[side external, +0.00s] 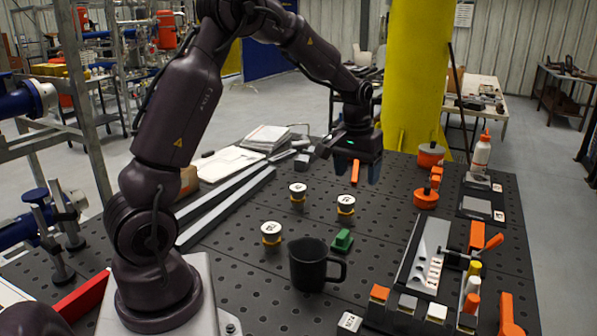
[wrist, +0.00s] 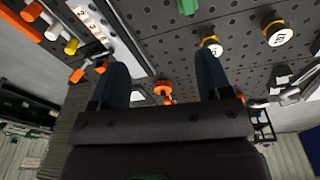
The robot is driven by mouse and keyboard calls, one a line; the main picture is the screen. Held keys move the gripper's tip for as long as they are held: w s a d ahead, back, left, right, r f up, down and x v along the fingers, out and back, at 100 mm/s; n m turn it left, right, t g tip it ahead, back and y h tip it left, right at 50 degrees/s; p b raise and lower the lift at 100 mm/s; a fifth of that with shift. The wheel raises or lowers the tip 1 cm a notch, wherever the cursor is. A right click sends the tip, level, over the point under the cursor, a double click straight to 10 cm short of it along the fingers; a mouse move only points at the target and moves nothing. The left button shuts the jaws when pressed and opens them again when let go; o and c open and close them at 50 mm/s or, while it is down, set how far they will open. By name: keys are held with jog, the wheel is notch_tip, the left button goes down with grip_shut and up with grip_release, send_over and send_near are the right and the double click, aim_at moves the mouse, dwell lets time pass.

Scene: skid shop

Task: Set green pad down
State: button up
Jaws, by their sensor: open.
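The green pad (side external: 342,239) is a small green block resting on the dark perforated table, just behind and right of the black mug (side external: 310,264). In the wrist view, only part of the green pad (wrist: 188,7) shows at the top edge. My gripper (side external: 356,172) is open above the far part of the table, well behind the pad and apart from it. In the wrist view, my gripper (wrist: 163,66) has its two dark blue fingers spread, with nothing held between them.
Several white-topped, yellow-banded cups, including one (side external: 346,205) behind the pad, stand nearby. A metal plate (side external: 424,255) and orange-handled clamps (side external: 493,241) occupy the right. Orange knobbed pieces (side external: 427,198) and a white bottle (side external: 480,152) stand at the back right. Long rails (side external: 225,205) lie left.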

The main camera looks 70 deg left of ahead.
jog(key=s+d+r+m+t, duration=0.2)
jog(key=s+d+r+m, duration=0.2)
jog(key=s+d+r, duration=0.65)
jog(key=s+d+r+m+t, duration=0.1)
jog(key=s+d+m+t, duration=0.1)
jog(key=s+d, duration=0.5)
jog(key=s+m, duration=0.1)
jog(key=s, duration=0.2)
jog(key=shift+d+r, duration=0.15)
jog(key=shift+d, duration=0.05)
jog(key=shift+s, duration=0.1)
jog(key=shift+o, duration=1.2)
